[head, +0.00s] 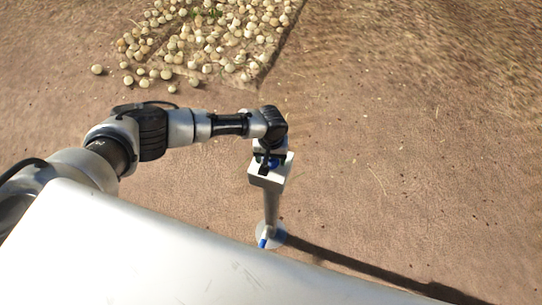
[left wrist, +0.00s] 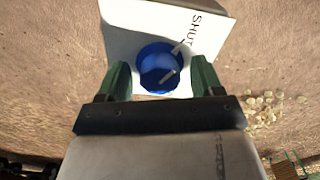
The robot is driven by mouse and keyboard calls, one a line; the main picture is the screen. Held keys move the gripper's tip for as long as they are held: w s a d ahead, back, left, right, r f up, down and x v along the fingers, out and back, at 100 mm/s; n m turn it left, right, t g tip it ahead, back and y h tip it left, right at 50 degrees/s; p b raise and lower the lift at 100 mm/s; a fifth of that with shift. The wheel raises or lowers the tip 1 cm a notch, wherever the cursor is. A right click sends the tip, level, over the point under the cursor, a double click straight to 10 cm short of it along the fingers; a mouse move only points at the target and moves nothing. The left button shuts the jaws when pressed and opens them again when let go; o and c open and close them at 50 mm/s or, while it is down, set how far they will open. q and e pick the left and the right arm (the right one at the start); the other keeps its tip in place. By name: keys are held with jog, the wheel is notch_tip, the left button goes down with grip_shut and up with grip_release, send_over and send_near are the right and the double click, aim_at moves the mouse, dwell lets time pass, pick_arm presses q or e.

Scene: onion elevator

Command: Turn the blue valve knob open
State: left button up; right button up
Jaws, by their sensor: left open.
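The blue valve knob (left wrist: 158,60) sits on a white panel (left wrist: 125,18) lettered "SHUT" at its right. A pale bar shows on the knob's near part, and another pale mark lies at its rim toward the lettering. My left gripper (left wrist: 161,69) is open, with one green finger on each side of the knob; I cannot tell whether they touch it. In the head view my left gripper (head: 269,153) is above the white box (head: 264,177) on a post, and only a bit of blue shows there. My right gripper is not in view.
The post (head: 270,210) stands on a round base (head: 272,237) with a blue part on brown ground. A pile of onions (head: 210,40) lies at the top left, with several scattered onions (left wrist: 265,105) also in the left wrist view. The ground at right is clear.

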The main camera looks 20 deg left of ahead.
pick_arm(q)
jog(key=c, duration=0.9)
jog(key=shift+c, duration=0.2)
